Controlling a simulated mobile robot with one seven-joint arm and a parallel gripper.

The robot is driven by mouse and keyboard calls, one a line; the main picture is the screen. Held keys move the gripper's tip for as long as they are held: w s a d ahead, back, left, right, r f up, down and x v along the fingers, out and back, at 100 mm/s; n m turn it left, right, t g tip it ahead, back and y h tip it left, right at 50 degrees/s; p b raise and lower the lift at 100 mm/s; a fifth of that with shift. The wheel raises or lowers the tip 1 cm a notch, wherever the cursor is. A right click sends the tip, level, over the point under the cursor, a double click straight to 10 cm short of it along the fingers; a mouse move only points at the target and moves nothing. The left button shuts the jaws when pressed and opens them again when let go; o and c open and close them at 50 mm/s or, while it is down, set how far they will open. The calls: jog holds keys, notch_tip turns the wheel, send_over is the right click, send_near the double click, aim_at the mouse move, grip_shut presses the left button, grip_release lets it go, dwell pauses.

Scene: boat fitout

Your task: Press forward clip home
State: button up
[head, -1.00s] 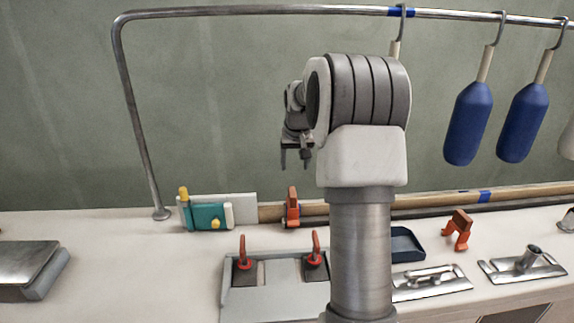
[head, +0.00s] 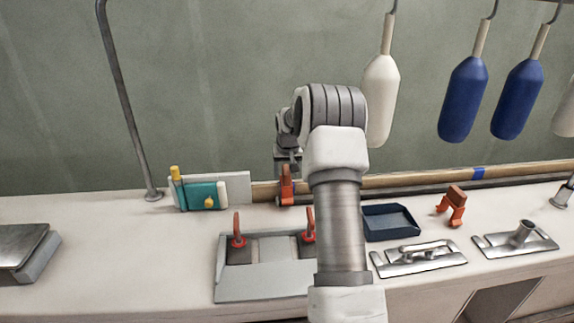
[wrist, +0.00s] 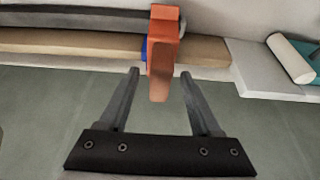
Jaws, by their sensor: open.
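An orange clip (head: 287,186) sits at the left end of the wooden rail (head: 400,180), upright. In the wrist view the clip (wrist: 164,50) lies across the rail, with a bit of blue showing beside it. My gripper (wrist: 160,76) is open, its two fingers apart on either side of the clip's near end; I cannot tell whether they touch it. In the head view my gripper (head: 287,160) is just above the clip, partly hidden by my arm. A second orange clip (head: 452,206) with a brown top stands loose on the counter at the right.
A teal and white device (head: 203,196) stands left of the clip. A grey plate with two red-handled toggles (head: 262,285) lies in front. A dark blue tray (head: 391,222) and metal deck fittings (head: 418,258) are to the right. Fenders (head: 462,100) hang above.

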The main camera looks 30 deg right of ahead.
jog(key=shift+w+d+f, duration=0.1)
jog(key=shift+w+f, duration=0.1)
jog(key=shift+f, duration=0.4)
grip_shut()
jog(key=shift+c, duration=1.9)
grip_release()
grip_shut()
jog(key=shift+s+f+b, duration=0.15)
jog(key=shift+f+b, duration=0.35)
jog(key=shift+f, duration=0.35)
